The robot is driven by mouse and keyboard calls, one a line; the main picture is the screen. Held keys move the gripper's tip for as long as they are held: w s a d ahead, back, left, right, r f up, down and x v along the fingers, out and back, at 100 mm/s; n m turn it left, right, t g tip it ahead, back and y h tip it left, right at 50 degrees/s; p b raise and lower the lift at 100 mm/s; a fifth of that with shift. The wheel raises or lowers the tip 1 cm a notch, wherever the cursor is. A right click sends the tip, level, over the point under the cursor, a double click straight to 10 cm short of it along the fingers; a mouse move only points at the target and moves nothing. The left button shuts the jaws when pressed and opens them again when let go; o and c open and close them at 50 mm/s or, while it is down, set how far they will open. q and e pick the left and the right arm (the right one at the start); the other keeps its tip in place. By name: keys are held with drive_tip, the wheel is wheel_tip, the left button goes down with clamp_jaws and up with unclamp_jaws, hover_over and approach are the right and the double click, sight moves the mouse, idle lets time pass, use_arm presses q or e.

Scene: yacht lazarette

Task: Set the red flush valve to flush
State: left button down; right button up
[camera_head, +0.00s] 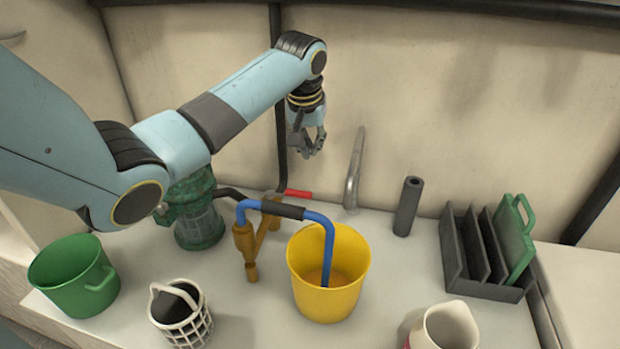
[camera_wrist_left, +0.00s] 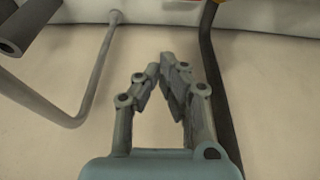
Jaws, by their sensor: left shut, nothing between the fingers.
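The red flush valve shows as a red lever (camera_head: 298,194) on the brass pipework (camera_head: 245,250), behind the dark grip of the blue hose. It lies roughly level and points right. Most of the valve body is hidden by the hose. My left gripper (camera_head: 314,150) is shut and empty. It hangs above and behind the red lever, apart from it, near the back wall. The left wrist view shows the closed fingers (camera_wrist_left: 161,72) against a pale surface, touching nothing. My right gripper is out of view.
The blue hose (camera_head: 328,240) bends into a yellow bucket (camera_head: 352,285). A green strainer (camera_head: 200,222) stands left of the brass pipework. A grey metal pipe (camera_head: 354,170) and a dark cylinder (camera_head: 408,205) stand to the right.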

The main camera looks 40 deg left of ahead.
use_arm(q)
wheel_tip(320, 180, down, 9)
drive_tip(key=shift+s+d, duration=0.2)
drive_tip(key=shift+s, duration=0.2)
idle(0.4)
drive_tip(key=shift+r, duration=0.15)
